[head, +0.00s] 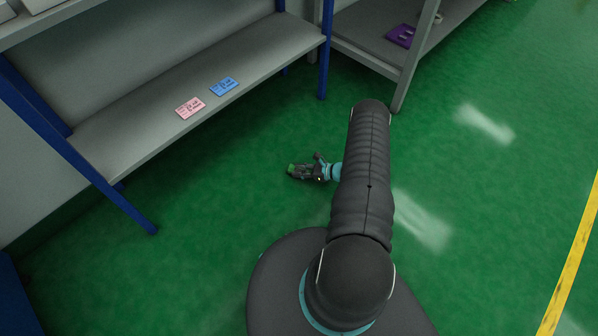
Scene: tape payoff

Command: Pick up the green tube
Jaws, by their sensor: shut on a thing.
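My gripper (294,172) shows left of my dark arm in the head view, small and pointing left. It is shut on the green tube (291,168), of which only a small bright green bit shows at the fingertips. The fingers hide the rest of the tube. The gripper is over the green floor, in front of the shelf. I cannot tell its height above the floor.
A grey shelf with blue posts (230,45) stands at the upper left, with a pink card (189,107) and a blue card (223,86) on it. Another grey shelf (365,40) at the top holds a purple item (401,36). The floor around the gripper is clear.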

